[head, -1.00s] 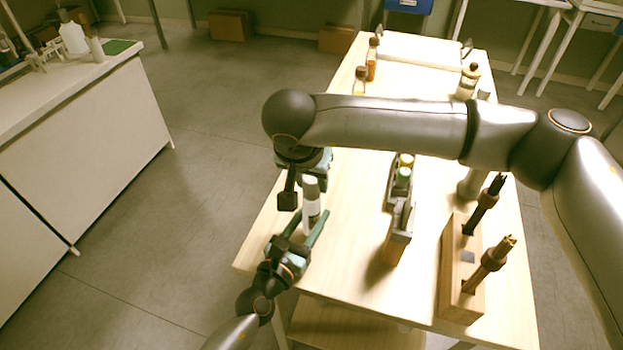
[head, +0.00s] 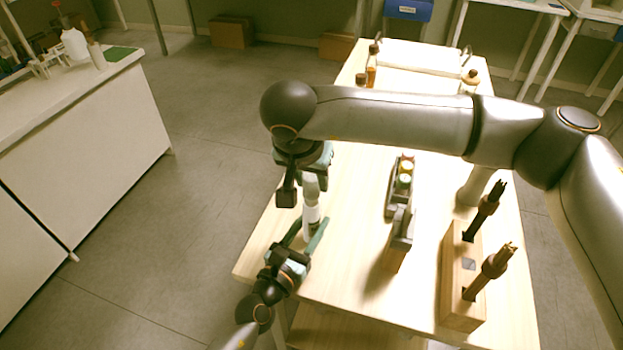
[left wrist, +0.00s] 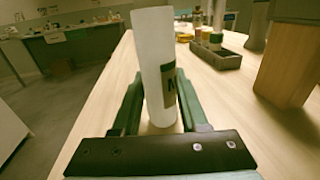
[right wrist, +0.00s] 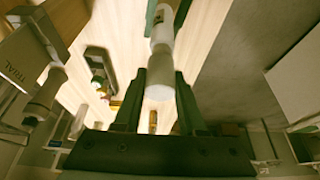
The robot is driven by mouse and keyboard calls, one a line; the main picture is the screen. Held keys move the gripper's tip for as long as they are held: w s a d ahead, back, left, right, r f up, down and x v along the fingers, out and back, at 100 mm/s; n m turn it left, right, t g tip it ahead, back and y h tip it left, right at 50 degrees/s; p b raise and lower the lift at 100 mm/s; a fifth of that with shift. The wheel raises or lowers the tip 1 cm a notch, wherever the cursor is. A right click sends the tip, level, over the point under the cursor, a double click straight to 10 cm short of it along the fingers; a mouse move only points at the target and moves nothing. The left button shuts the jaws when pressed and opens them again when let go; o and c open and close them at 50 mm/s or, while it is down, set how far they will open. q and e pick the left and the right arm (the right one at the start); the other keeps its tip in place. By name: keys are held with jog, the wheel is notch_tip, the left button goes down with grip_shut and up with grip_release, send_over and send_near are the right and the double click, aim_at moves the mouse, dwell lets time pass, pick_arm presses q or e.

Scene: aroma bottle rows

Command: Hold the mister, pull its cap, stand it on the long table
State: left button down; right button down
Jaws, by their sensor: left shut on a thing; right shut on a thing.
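The mister is a white cylinder with a dark label (head: 311,226), held roughly upright over the near left part of the long table (head: 350,285). My left gripper (head: 308,234) is shut on its body; the left wrist view shows the white body (left wrist: 153,50) between the green fingers. My right gripper (right wrist: 160,84) is above, shut on the greyish-white cap (right wrist: 161,70). In the right wrist view a narrower white part (right wrist: 162,38) shows between cap and body. I cannot tell whether the cap is fully clear, or whether the mister's base touches the table.
A grey tray with small bottles (head: 391,200) and a grey stand (head: 402,232) are right of the mister. A wooden block with dark tools (head: 462,285) stands further right. Brown bottles (head: 371,72) are at the back. My right arm spans the table.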

aim_at(311, 175)
jog(key=shift+r, duration=2.05)
pick_arm(q)
jog(key=shift+c, duration=1.8)
grip_release()
jog(key=shift+s, duration=0.1)
